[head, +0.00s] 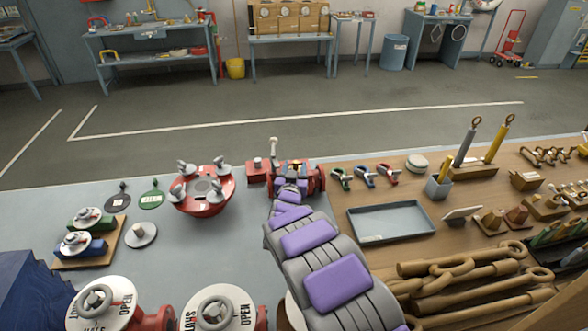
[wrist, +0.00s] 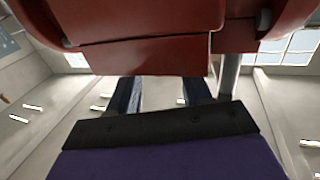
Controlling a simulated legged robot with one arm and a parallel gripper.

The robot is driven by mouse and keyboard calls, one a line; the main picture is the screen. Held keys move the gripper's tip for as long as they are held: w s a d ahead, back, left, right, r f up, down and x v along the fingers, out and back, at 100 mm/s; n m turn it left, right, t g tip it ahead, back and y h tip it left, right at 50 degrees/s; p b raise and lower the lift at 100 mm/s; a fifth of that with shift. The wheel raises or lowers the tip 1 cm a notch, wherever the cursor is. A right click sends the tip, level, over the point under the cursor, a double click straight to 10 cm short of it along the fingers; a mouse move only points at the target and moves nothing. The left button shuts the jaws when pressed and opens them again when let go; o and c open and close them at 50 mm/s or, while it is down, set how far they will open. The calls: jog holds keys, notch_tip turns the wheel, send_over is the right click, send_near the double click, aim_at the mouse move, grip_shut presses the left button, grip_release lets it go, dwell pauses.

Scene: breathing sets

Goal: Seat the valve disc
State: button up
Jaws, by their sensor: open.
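A red valve body (head: 313,180) with flanges stands near the far edge of the bench, beyond my arm. My gripper (head: 291,188) is at its near side, mostly hidden by my own purple and grey arm links. In the wrist view, the two dark fingers of my gripper (wrist: 163,92) are apart, with nothing visible between them. A large red surface of the valve (wrist: 145,55) fills the top of that view and hides the fingertips. A flat grey disc with a knob (head: 140,235) lies on the grey bench top at left; whether it is the valve disc, I cannot tell.
A red round fixture with clamps (head: 203,205) stands left of the valve. A dark paddle (head: 117,198) and a green paddle (head: 151,196) lie further left. Two handwheels (head: 95,300) (head: 217,308) are at the near edge. A tray (head: 390,222) is at right.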

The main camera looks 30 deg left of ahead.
jog(key=shift+s, duration=0.1)
jog(key=p+v, duration=0.1)
jog(key=v, duration=0.6)
dwell(0.4)
jog(key=shift+s+d+f, duration=0.1)
